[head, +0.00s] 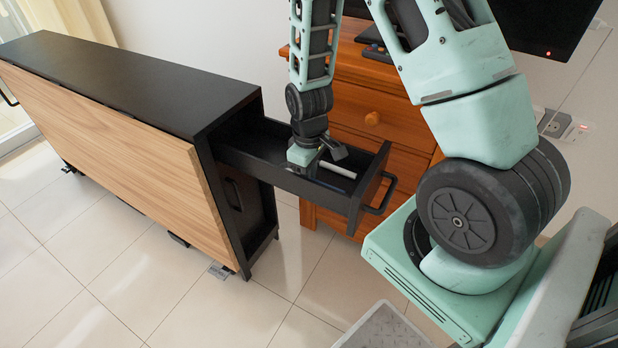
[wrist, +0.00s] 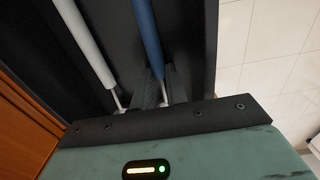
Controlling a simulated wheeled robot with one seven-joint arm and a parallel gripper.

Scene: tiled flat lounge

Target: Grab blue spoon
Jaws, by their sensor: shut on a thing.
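The blue spoon (wrist: 148,35) shows in the wrist view as a blue handle that narrows to a thin metal neck; its far end is out of the picture. My gripper (wrist: 162,88) has its two dark fingers on either side of that neck and is shut on it. In the head view my gripper (head: 322,158) reaches down into the open black drawer (head: 345,203), and I cannot make out the blue spoon there. A white-handled utensil (wrist: 86,42) lies to the left of the blue spoon, apart from it; its handle also shows in the head view (head: 338,170).
The drawer pulls out of a long black cabinet (head: 130,85) with a wooden front leaf. A wooden chest of drawers (head: 365,100) stands close behind the drawer. A grey crate-like thing (head: 385,330) shows at the bottom.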

